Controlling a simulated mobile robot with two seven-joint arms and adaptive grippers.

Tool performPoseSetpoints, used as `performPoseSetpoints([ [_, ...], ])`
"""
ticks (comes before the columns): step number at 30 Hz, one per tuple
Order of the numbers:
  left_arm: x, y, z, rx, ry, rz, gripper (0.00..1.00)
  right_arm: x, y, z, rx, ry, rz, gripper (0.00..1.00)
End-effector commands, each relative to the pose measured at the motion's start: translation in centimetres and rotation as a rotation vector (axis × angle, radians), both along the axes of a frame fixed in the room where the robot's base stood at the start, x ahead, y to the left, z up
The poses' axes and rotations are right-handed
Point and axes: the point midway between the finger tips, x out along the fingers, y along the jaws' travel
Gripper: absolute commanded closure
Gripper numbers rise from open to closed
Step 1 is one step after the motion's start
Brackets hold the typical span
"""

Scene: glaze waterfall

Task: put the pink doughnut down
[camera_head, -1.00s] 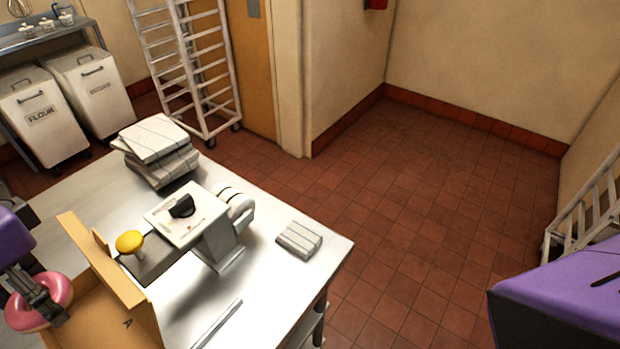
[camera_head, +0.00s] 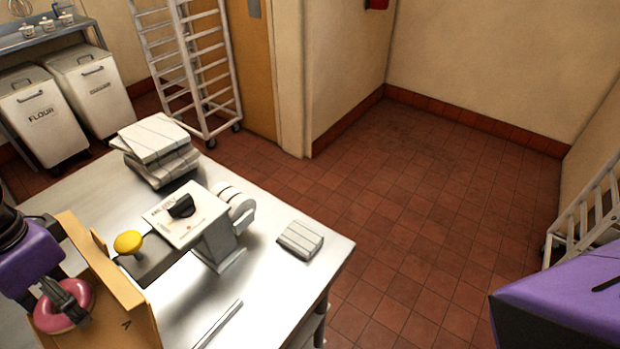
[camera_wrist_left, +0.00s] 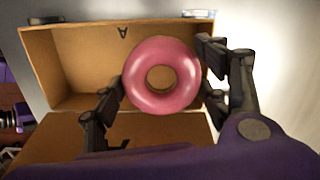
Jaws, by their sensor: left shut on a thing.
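The pink doughnut (camera_head: 66,304) is a glossy ring at the lower left of the head view, at the open cardboard box (camera_head: 128,322). It also shows in the left wrist view (camera_wrist_left: 163,77), with the box (camera_wrist_left: 75,68) behind it. My left gripper (camera_head: 68,296) is shut on the doughnut, with a finger on each side of it in the wrist view (camera_wrist_left: 160,85). Whether the doughnut touches the box floor cannot be told. The right gripper is not in view.
The box stands on a steel table (camera_head: 280,285). Beside it is a machine with a yellow knob (camera_head: 128,242).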

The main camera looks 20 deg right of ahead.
Motion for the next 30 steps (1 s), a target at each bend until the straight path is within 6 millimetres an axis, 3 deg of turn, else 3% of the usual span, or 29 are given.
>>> performPoseSetpoints([
  [9,-0.1,0.1,-0.8,0.003,0.004,0.001,0.58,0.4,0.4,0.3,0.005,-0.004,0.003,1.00],
  [10,-0.1,0.1,-0.8,0.003,0.004,0.001,0.28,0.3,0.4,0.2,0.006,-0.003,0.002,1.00],
  [14,-0.1,0.1,-0.8,0.002,0.003,0.001,0.13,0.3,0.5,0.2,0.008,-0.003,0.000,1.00],
  [25,0.0,0.1,-0.6,0.002,0.001,0.001,0.13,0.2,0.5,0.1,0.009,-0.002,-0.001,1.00],
  [30,0.1,-0.1,1.6,0.001,-0.001,0.001,0.13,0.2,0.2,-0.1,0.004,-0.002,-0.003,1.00],
])
